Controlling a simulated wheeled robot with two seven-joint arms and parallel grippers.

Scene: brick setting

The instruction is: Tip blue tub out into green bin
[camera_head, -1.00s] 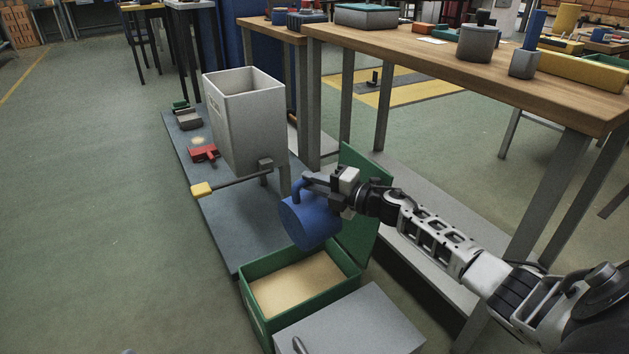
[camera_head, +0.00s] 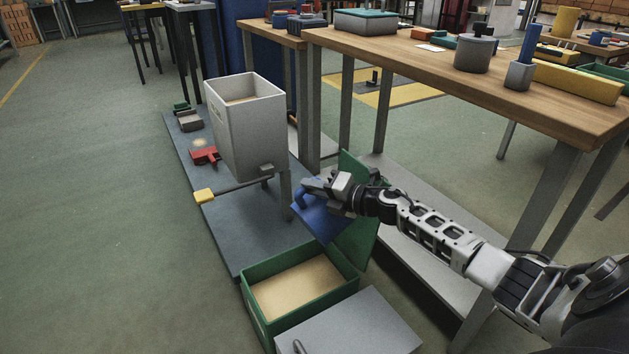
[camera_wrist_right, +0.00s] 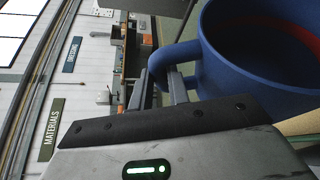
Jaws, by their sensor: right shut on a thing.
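The blue tub (camera_head: 325,222) hangs tilted above the back edge of the green bin (camera_head: 258,318), apart from it. My right gripper (camera_head: 316,188) is shut on the tub's handle. In the right wrist view the tub (camera_wrist_right: 240,75) shows its open mouth, a dark blue inside and a red band within; I cannot tell whether anything is left in it. The handle (camera_wrist_right: 166,62) lies between the right gripper's fingers (camera_wrist_right: 164,90). The green bin stands on the floor, lid open at its back, with a pale sandy fill inside. My left gripper is not in view.
A tall grey hopper (camera_head: 245,125) with a yellow-tipped lever (camera_head: 204,195) stands on a blue-grey platform (camera_head: 230,235) left of the tub. A grey box (camera_head: 350,330) adjoins the bin in front. A wooden workbench (camera_head: 500,85) stands behind my arm. The left floor is clear.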

